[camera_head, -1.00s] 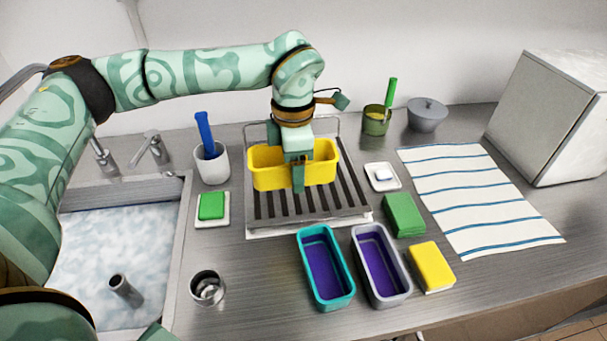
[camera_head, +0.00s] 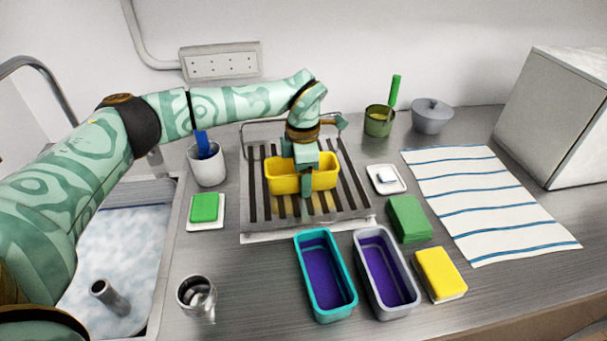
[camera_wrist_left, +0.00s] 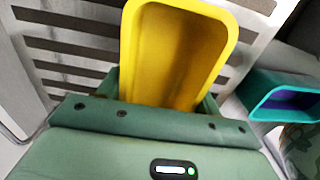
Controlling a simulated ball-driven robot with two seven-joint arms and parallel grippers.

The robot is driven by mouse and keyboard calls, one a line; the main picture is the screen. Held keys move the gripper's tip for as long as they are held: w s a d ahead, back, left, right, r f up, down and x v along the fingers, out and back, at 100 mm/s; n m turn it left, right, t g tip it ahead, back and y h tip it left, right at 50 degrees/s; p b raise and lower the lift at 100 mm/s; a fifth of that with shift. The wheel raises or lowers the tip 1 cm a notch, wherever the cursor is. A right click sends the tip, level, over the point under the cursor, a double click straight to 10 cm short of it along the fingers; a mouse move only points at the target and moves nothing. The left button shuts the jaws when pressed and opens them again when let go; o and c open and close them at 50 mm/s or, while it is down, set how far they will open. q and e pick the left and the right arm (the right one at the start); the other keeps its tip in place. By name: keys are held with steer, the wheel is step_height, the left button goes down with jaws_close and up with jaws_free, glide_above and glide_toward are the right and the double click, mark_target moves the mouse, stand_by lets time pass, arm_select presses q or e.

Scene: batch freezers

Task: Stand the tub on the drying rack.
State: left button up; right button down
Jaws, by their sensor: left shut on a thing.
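The yellow tub (camera_head: 277,183) is upright over the drying rack (camera_head: 258,212), around the rack's middle. I cannot tell whether its base touches the slats. My left gripper (camera_head: 306,182) comes down from above and is shut on the tub's near long wall. In the left wrist view the tub (camera_wrist_left: 175,50) shows its open, empty inside between the gripper's fingers (camera_wrist_left: 160,95), with the rack's slats (camera_wrist_left: 60,48) behind. My right gripper is not in view.
A teal tub (camera_head: 304,257) and a grey tub (camera_head: 366,252) stand in front of the rack. A white cup (camera_head: 207,170) and green sponge (camera_head: 204,207) are left of it, a small white dish (camera_head: 398,188) right. A sink (camera_head: 172,255) lies left. The striped towel (camera_head: 480,190) is clear.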

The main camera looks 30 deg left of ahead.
arm_select(q)
steer(key=shift+s, duration=0.1)
steer(key=o, duration=1)
step_height(320, 180, up, 12)
steer(key=p, duration=0.3)
steer(key=shift+r, duration=0.15)
